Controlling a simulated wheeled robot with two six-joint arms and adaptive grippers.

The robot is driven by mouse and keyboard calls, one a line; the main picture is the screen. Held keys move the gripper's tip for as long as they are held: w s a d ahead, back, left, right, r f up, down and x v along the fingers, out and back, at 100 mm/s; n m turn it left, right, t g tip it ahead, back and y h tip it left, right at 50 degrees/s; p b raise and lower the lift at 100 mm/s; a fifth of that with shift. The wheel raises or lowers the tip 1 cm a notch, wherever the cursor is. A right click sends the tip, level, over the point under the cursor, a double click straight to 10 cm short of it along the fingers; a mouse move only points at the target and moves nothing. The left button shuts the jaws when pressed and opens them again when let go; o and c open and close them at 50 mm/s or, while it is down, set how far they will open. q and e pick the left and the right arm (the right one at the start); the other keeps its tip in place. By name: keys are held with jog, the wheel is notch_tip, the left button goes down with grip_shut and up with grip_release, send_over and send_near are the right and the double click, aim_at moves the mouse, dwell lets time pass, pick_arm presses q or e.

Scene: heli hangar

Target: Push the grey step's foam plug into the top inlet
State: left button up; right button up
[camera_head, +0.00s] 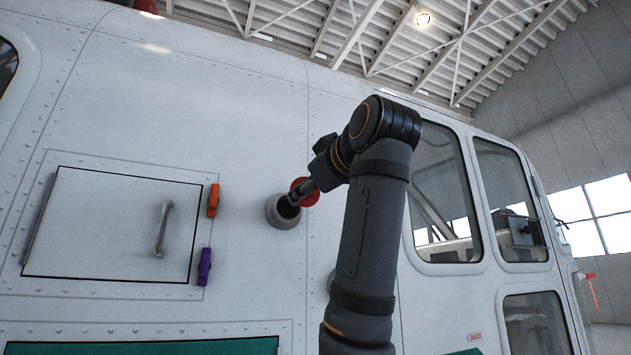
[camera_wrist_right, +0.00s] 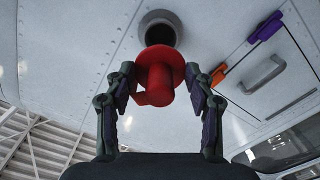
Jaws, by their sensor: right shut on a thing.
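The red foam plug (camera_head: 309,197) has a round flange and a narrower stem. My right gripper (camera_wrist_right: 160,78) is shut on it, with one finger on each side, in the right wrist view, where the plug (camera_wrist_right: 156,85) shows most clearly. The top inlet (camera_head: 284,213) is a grey ring with a dark opening on the white helicopter side. In the right wrist view, the inlet (camera_wrist_right: 160,17) has its dark opening largely uncovered, with the plug in front of its edge. Whether they touch cannot be told. My left gripper and the grey step are not in view.
A hatch with a handle (camera_head: 163,229), an orange latch (camera_head: 213,200) and a purple latch (camera_head: 204,267) lie left of the inlet. Another round fitting (camera_head: 331,281) is partly hidden by my right arm. Windows (camera_head: 445,199) are at right. Green surfaces (camera_head: 150,347) show at the bottom.

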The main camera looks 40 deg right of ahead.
jog(key=x, duration=0.4)
jog(key=shift+d+f+p, duration=0.1)
jog(key=shift+f+p, duration=0.1)
jog(key=shift+p, duration=0.2)
jog(key=shift+w+r, duration=0.1)
jog(key=shift+w, duration=0.05)
jog(key=shift+r, duration=0.1)
jog(key=shift+w+p, duration=0.3)
jog(key=shift+w, duration=0.2)
jog(key=shift+w+d, duration=0.2)
jog(key=shift+w, duration=0.2)
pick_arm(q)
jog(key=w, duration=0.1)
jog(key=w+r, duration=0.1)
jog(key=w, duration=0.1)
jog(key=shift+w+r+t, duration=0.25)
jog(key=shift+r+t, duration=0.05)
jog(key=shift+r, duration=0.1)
pick_arm(e)
jog(key=shift+w+d, duration=0.1)
jog(key=shift+w, duration=0.55)
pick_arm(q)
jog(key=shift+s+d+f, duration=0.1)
pick_arm(e)
jog(key=shift+w+d+f, duration=0.1)
jog(key=shift+d+f, duration=0.05)
jog(key=shift+f, duration=0.05)
